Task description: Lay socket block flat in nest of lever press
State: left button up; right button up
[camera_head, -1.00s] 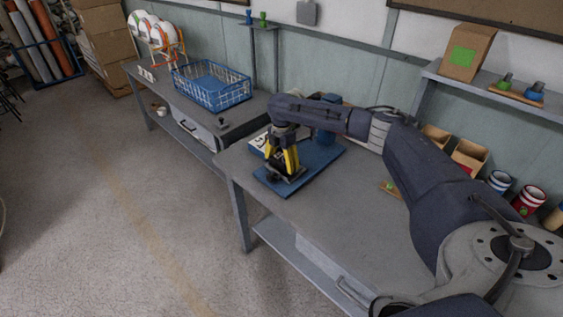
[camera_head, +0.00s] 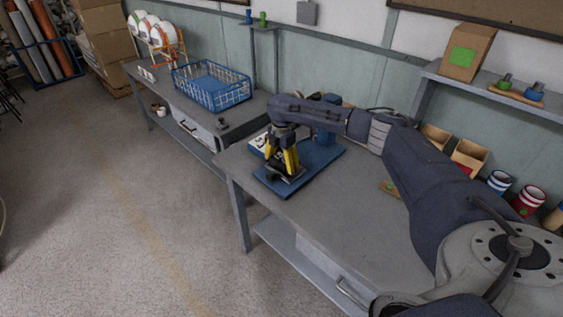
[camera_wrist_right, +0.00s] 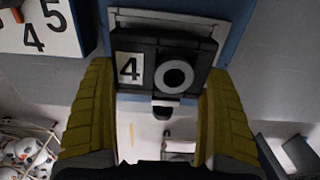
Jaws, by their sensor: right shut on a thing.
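My right gripper (camera_head: 284,172) has yellow and black fingers and is low over the blue base of the lever press (camera_head: 322,157). It is shut on the socket block (camera_wrist_right: 146,52), a dark block with a white "4" label and a pale ring, which sits between the fingers in the right wrist view. The block is also a small dark shape under the fingers in the head view. A pale rectangular frame, apparently the nest (camera_wrist_right: 140,17), shows behind the block, which covers most of it. I cannot tell whether the block touches it. My left gripper is not in view.
A white number board (camera_wrist_right: 48,32) lies beside the press. A blue wire basket (camera_head: 212,88) stands on the further bench. Bins (camera_head: 468,157) and cans (camera_head: 528,200) line the back right. The front of the grey bench (camera_head: 330,225) is clear.

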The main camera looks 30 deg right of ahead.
jog(key=shift+f, duration=0.75)
jog(key=o, duration=1)
notch_tip(320, 180, up, 12)
dwell(0.3)
